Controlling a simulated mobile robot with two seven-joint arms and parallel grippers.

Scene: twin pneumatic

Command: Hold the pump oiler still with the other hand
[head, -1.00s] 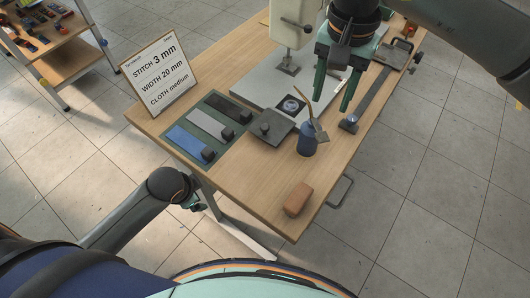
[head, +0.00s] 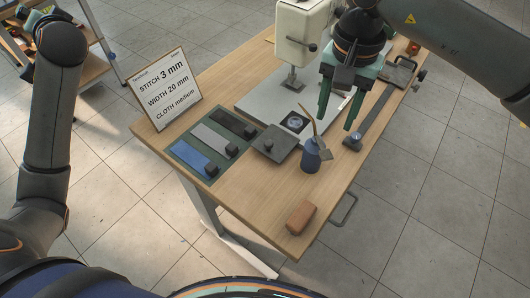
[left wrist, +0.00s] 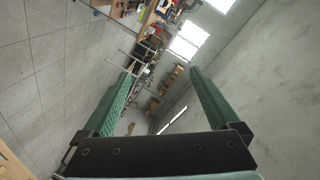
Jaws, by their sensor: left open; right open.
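The pump oiler (head: 311,157), a small blue can with a thin brass-coloured spout and lever, stands upright on the wooden table. My right gripper (head: 336,122) is open, its green fingers pointing down above the table, a little beyond and to the right of the oiler and apart from it. My left arm rises at the left of the head view, and its gripper is not seen there. The left wrist view shows my left gripper (left wrist: 160,78) open and empty, facing the room away from the table. The oiler does not show in that view.
A white sewing machine (head: 301,30) stands behind the oiler. A dark square plate with a knob (head: 275,143) lies to its left, beside a green tray (head: 178,149) of cloth strips. A brown block (head: 300,216) lies at the near edge. A sign (head: 163,88) stands at the left.

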